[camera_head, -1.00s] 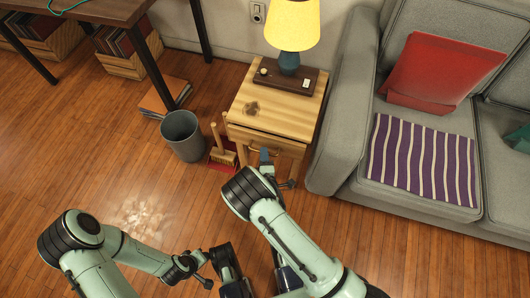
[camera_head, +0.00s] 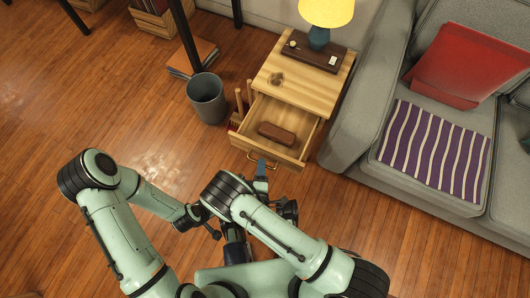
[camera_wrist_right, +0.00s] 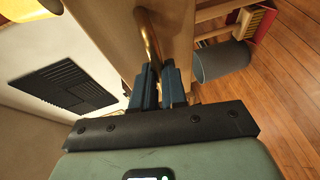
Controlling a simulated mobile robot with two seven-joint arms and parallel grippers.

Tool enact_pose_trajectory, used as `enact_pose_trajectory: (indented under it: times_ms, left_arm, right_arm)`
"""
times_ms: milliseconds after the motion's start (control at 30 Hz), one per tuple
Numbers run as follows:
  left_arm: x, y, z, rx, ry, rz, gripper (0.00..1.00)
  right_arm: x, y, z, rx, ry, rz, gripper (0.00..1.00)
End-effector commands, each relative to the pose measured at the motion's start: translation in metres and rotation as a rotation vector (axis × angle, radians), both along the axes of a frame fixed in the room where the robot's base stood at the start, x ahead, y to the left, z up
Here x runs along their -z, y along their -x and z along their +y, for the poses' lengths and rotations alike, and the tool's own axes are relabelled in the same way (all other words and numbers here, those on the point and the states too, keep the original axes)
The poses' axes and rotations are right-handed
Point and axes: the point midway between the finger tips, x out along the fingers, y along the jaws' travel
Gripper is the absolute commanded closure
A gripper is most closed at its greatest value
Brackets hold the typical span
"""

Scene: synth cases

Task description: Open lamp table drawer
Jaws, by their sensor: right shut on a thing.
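The lamp table (camera_head: 297,78) is light wood and stands beside the sofa. Its drawer (camera_head: 309,133) is pulled well out, and a brown case (camera_head: 277,134) lies inside. The drawer's brass handle (camera_head: 262,164) is on the front; it also shows large in the right wrist view (camera_wrist_right: 149,38). My right gripper (camera_wrist_right: 153,82) has its blue fingers shut on the handle; in the head view (camera_head: 261,170) it is at the drawer front. My left gripper (camera_head: 236,238) is low in the middle of the head view, away from the table; its fingertips are hidden.
A lamp (camera_head: 320,36) and a dark tray (camera_head: 328,60) stand on the table top. A grey bin (camera_head: 206,100) and a brush are to the table's left. The grey sofa (camera_head: 362,140) is close on its right. Open wooden floor (camera_head: 150,130) lies to the left.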

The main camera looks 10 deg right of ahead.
Motion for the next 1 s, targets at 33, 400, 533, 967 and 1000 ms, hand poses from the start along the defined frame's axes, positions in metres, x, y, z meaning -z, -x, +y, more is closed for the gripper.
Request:
enact_pose_trajectory:
  times_ms: [33,400,533,967,1000]
  left_arm:
    - [-0.0005,0.0009,-0.0004,0.001,0.001,0.003,0.57]
    - [-0.0006,0.0015,-0.0007,0.001,0.002,0.004,0.57]
    - [-0.0005,0.0014,-0.0007,0.001,0.002,0.004,0.57]
    - [-0.0013,0.0018,-0.0008,0.001,0.002,0.004,0.57]
    - [-0.0017,0.0022,-0.0011,0.002,0.003,0.006,0.57]
  right_arm:
    - [-0.0008,0.0017,0.0011,0.000,0.001,-0.002,1.00]
    - [-0.0004,0.0032,0.0022,0.001,0.001,-0.002,1.00]
    - [-0.0004,0.0030,0.0021,0.001,0.001,-0.002,0.62]
    - [-0.0011,0.0014,0.0012,0.001,0.000,-0.001,0.62]
    - [-0.0016,0.0006,0.0007,0.001,-0.001,-0.001,0.62]
